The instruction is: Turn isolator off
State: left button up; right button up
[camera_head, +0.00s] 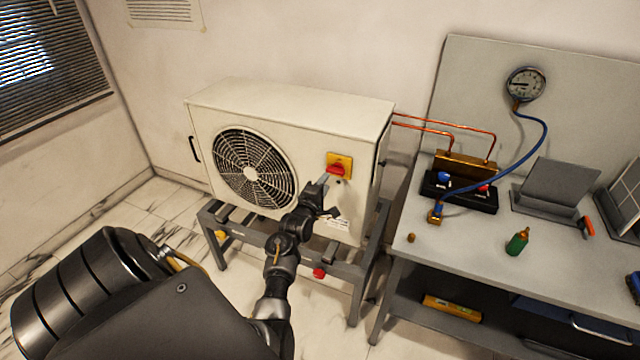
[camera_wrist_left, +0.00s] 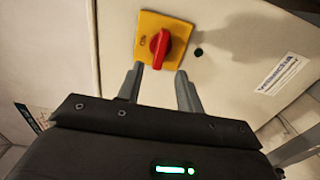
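The isolator is a red rotary handle (camera_head: 336,170) on a yellow plate (camera_head: 347,160), on the front of the cream outdoor unit (camera_head: 300,104). In the left wrist view the red handle (camera_wrist_left: 160,45) stands roughly upright on its plate (camera_wrist_left: 146,27), which bears a small "ON" mark. My left gripper (camera_head: 327,184) is just below the isolator in the head view. In the wrist view its two fingers (camera_wrist_left: 160,71) are spread apart and empty, with the handle just beyond the gap between their tips. I cannot tell whether they touch it. My right gripper is out of view.
The unit stands on a grey metal frame (camera_head: 357,295). To the right is a grey bench (camera_head: 470,257) with a pressure gauge (camera_head: 525,85), blue hose, manifold (camera_head: 460,190) and green bottle (camera_head: 517,242). Copper pipes (camera_head: 440,127) run from unit to bench.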

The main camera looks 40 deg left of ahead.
pick_arm(q)
jog(key=shift+v, duration=2.1)
